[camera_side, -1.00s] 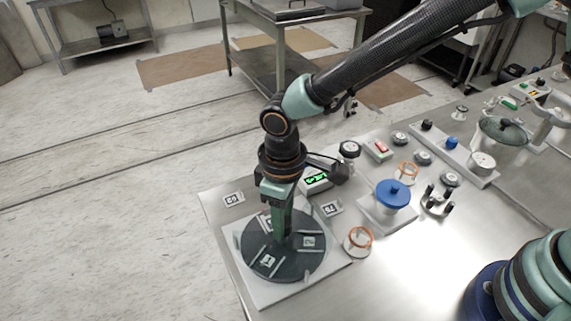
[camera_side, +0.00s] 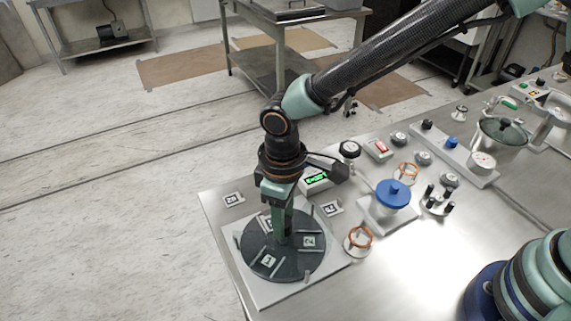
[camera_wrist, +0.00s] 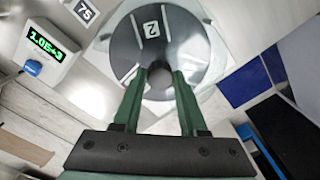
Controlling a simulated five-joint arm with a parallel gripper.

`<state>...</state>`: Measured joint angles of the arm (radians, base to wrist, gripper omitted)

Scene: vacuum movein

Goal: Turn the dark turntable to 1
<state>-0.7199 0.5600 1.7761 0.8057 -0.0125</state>
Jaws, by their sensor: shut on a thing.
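The dark turntable (camera_side: 298,268) is a round disc on a pale square base (camera_side: 255,293) at the near left corner of the bench. Thin raised bars divide its top, and white number cards lie between them. A card reading 1 (camera_side: 268,261) faces the near side and a card reading 2 (camera_side: 309,241) is to the right. My gripper (camera_side: 283,238) points straight down at the disc's middle. In the wrist view, my gripper (camera_wrist: 159,76) is shut on the round central knob (camera_wrist: 159,88). Part of the disc is hidden behind the fingers.
A green-lit display box (camera_side: 318,180) stands just behind the turntable. Small number cards (camera_side: 232,199) lie on the bench. An orange-rimmed handwheel (camera_side: 359,238) and a blue-topped valve (camera_side: 393,193) are to the right. The bench edge is close on the left.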

